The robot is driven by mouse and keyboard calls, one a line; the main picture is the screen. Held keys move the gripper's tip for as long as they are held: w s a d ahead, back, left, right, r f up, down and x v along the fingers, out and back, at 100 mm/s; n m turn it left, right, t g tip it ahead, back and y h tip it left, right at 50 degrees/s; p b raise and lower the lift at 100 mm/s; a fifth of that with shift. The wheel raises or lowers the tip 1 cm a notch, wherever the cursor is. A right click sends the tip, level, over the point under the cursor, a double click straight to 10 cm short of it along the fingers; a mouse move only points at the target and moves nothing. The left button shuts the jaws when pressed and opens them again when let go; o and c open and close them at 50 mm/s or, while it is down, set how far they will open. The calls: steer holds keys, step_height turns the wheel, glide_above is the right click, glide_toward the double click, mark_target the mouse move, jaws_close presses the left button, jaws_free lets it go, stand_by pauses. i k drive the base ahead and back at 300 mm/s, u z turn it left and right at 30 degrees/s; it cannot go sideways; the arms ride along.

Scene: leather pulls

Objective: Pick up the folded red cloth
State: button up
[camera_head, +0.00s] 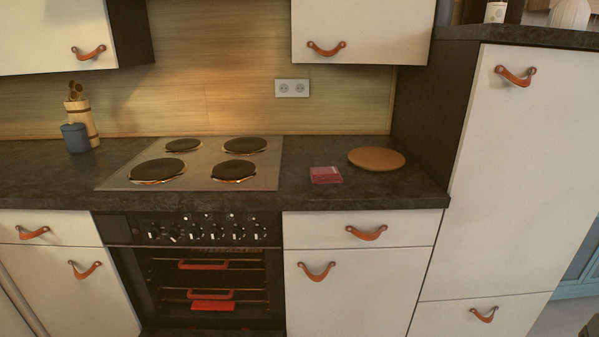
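A small folded red cloth (325,175) lies flat on the dark countertop (310,197), just right of the stovetop and left of a round brown board. Its top looks pinkish red and its front edge darker. Another flat red piece (213,305), which may also be cloth, shows low in the oven below a red-handled item. My gripper is not in view, and nothing covers the cloth on the counter.
The stovetop (198,164) has several dark burners. The round brown board (376,159) lies right of the cloth, near a tall cabinet (515,170). A blue container (76,138) and a utensil holder stand at the left. Upper cabinets (361,25) overhang the counter.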

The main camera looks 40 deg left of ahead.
mark_target(319, 175)
steer(key=u, duration=0.8)
steer(key=i, duration=0.85)
steer(key=u, duration=0.75)
